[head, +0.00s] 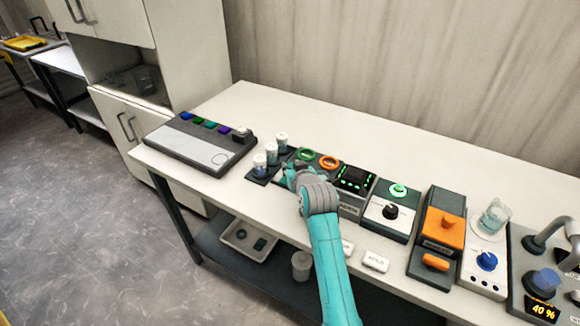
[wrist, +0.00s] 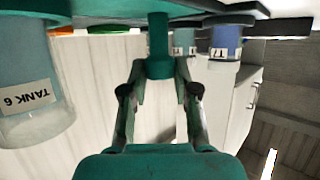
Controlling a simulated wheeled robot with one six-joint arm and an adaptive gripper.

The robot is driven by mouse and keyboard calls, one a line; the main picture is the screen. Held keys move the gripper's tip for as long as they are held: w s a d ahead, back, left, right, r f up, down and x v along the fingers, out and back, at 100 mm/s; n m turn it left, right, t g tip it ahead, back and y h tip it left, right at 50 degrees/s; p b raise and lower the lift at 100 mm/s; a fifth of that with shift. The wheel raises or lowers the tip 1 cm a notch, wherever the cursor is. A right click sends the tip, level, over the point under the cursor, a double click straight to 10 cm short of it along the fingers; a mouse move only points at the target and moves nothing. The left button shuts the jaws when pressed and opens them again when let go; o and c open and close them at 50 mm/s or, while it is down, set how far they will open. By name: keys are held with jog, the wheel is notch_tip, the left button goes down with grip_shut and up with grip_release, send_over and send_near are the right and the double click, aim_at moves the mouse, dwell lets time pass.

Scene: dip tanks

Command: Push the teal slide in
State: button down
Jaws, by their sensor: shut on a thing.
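My gripper (head: 290,172) is over the table beside the row of jars, low near the tabletop. In the upside-down wrist view my gripper (wrist: 160,75) is shut on the upright teal post (wrist: 159,45) of the teal slide. A flat teal part (wrist: 110,10) runs along the picture's top edge by the post. In the head view my arm and gripper hide most of the slide, so how far in it sits cannot be told.
A jar labelled TANK 6 (wrist: 35,100) is close at the wrist view's left. White-lidded jars (head: 260,163) stand left of my gripper, with a grey panel (head: 200,143) beyond. Green (head: 305,154) and orange (head: 329,162) rings and a display box (head: 354,180) are close on the right.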

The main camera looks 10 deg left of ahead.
jog(key=d, duration=0.1)
jog(key=s+d, duration=0.1)
jog(key=shift+d, duration=0.3)
jog(key=c, duration=0.9)
grip_release()
jog(key=shift+o, duration=0.2)
jog(key=v, duration=1.1)
jog(key=shift+s+r, duration=0.3)
jog(key=shift+d, duration=0.15)
